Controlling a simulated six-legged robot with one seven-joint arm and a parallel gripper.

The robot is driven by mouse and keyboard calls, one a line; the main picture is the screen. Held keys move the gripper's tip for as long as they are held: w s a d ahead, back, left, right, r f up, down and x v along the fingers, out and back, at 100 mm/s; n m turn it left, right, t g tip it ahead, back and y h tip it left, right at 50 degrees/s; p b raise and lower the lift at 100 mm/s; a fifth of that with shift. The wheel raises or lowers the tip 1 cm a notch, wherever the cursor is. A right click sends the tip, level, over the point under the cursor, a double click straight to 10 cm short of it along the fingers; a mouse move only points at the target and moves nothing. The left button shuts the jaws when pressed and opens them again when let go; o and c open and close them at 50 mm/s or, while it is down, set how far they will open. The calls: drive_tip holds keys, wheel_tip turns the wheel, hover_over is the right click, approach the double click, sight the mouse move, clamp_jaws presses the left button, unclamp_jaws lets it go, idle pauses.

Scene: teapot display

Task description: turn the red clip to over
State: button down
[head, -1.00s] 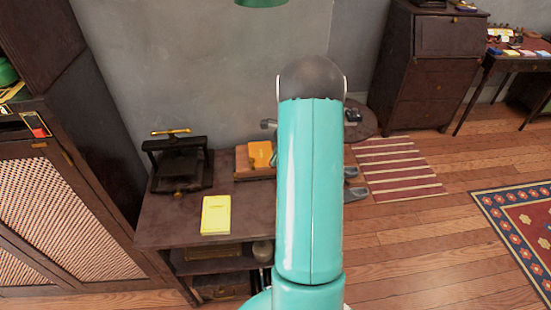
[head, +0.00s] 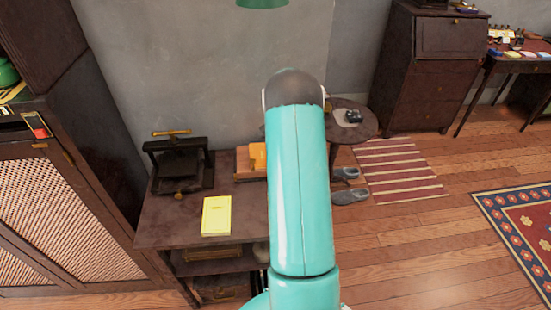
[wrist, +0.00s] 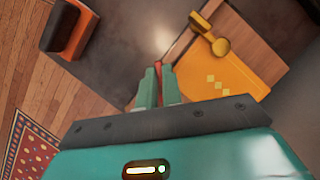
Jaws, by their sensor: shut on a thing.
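In the wrist view, the teal fingers of my gripper (wrist: 157,85) are close together, shut on a narrow red piece, which I take to be the red clip (wrist: 169,84). Only a sliver of it shows beside the fingers, so its tilt and which side is up cannot be told. The fingers are above a dark tabletop, beside an orange panel with small yellow squares (wrist: 218,83). In the head view my own arm hides the gripper and the clip.
A brass knobbed piece (wrist: 210,35) lies by the orange panel. An orange-and-black block (wrist: 70,27) is at upper left. In the head view, a dark press (head: 178,165) and yellow pad (head: 216,215) sit on the table (head: 160,222). A round side table (head: 365,125) stands right.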

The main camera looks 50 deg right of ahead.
drive_tip(key=n, duration=0.1)
drive_tip(key=n+g, duration=0.1)
drive_tip(key=n, duration=0.1)
drive_tip(key=n+h, duration=0.1)
drive_tip(key=shift+w+n+g, duration=0.25)
drive_tip(key=shift+n+g, duration=0.05)
drive_tip(key=shift+w+a+r+n+g+h, duration=0.1)
drive_tip(key=shift+n+g+h, duration=0.35)
drive_tip(key=shift+n, duration=1.15)
drive_tip(key=c, duration=1.6)
unclamp_jaws()
drive_tip(key=shift+o, duration=0.2)
drive_tip(key=v, duration=1.3)
drive_tip(key=shift+w+r, duration=0.15)
drive_tip(key=shift+r, duration=0.15)
